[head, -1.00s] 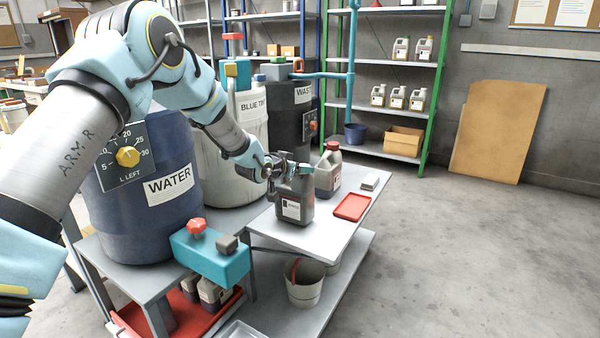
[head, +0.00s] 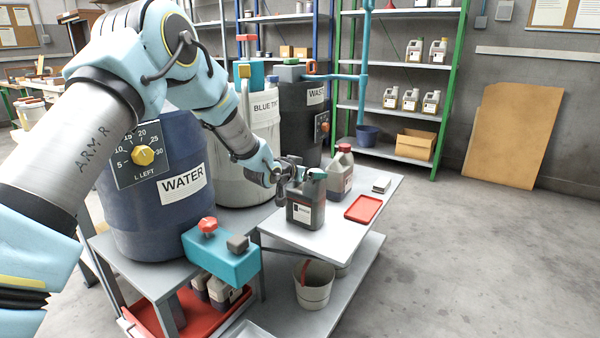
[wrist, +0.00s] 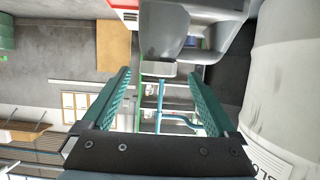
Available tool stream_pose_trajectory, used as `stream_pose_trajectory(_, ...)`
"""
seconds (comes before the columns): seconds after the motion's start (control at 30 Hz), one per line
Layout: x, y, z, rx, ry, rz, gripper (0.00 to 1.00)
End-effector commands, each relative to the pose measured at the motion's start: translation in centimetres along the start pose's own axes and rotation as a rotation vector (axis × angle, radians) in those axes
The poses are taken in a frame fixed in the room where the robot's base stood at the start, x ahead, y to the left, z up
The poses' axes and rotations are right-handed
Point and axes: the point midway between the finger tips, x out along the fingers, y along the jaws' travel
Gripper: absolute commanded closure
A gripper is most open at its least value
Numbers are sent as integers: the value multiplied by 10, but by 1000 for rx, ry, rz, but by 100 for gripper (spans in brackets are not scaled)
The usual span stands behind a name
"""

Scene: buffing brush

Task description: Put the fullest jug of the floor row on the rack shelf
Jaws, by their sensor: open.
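A dark grey jug (head: 304,212) with a white label stands upright on the grey bench top. My gripper (head: 303,178) is at its top, fingers apart. In the wrist view, my gripper's two teal fingers (wrist: 162,95) stand wide apart, with part of the grey jug (wrist: 195,30) just beyond and between them. A jug with a red cap (head: 340,172) stands right behind it. Several jugs (head: 220,293) sit low down in a red tray (head: 180,318), partly hidden by the bench; their fill is not readable. The green-posted rack (head: 449,90) stands at the back with several jugs on its shelves.
A red tray (head: 363,209) and a small pale block (head: 382,185) lie on the bench's right part. A bucket (head: 313,287) stands on the lower shelf. The WATER drum (head: 150,215) and BLUE TINT drum (head: 232,165) flank my arm.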

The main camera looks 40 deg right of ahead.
Motion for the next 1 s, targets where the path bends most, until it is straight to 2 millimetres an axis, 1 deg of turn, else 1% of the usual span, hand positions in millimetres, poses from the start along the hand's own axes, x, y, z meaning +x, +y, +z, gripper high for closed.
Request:
stream_pose_trajectory(0.03,-10,0,-1,0,0,-1,7)
stream_pose_trajectory(0.3,-67,0,-1,0,0,-1,7)
stream_pose_trajectory(0.4,-84,0,-1,1,0,-1,7)
stream_pose_trajectory(0.5,-96,0,-1,0,1,-1,7)
stream_pose_trajectory(0.6,-104,0,0,0,0,-1,7)
stream_pose_trajectory(0.7,-106,0,0,0,0,-1,7)
stream_pose_trajectory(1.0,-106,0,0,0,0,0,7)
